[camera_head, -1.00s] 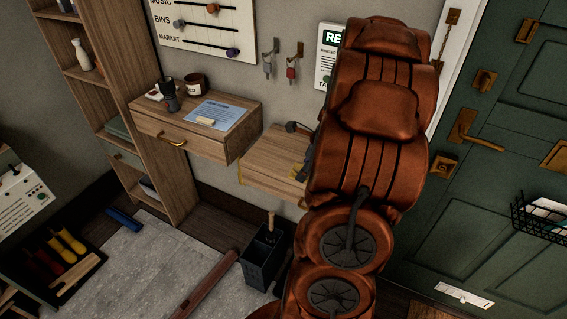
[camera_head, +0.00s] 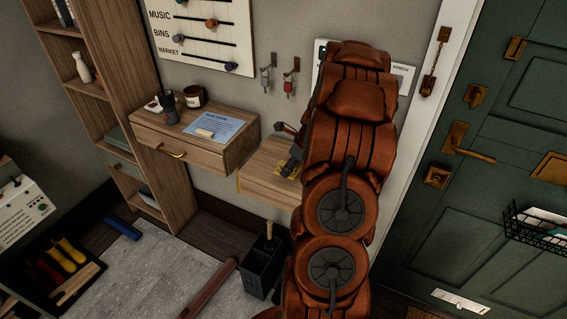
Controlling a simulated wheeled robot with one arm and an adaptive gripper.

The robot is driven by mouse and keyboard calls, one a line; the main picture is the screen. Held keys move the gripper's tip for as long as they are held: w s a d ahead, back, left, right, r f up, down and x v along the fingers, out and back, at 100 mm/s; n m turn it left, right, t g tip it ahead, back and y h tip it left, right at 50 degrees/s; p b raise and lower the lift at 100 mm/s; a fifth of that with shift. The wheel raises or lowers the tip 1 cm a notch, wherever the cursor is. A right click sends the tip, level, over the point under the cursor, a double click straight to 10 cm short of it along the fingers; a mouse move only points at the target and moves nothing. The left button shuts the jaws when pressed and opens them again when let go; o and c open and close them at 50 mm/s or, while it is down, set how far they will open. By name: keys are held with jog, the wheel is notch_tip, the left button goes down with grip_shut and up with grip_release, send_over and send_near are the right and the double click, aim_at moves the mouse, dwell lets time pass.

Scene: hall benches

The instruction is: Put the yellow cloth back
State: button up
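A drawer unit (camera_head: 190,141) left of the shelf carries cups and a blue sheet. Two hooks with keys (camera_head: 289,88) hang above. A black bin (camera_head: 265,268) stands below. A green door (camera_head: 480,180) is at the right. A tray of tools (camera_head: 55,275) is lower left.

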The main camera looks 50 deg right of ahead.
aim_at(283, 166)
jog(key=w, duration=0.2)
jog(key=w+d+p, duration=0.1)
jog(key=w, duration=0.1)
jog(key=shift+d+f, duration=0.1)
jog(key=shift+f, duration=0.05)
jog(key=shift+f+p, duration=0.8)
jog(key=shift+f, duration=0.95)
jog(key=o, duration=1)
jog(key=b+v, duration=0.2)
jog(key=v, duration=0.8)
jog(key=shift+r+b, duration=0.2)
jog(key=shift+b, duration=0.2)
jog(key=shift+v, duration=0.8)
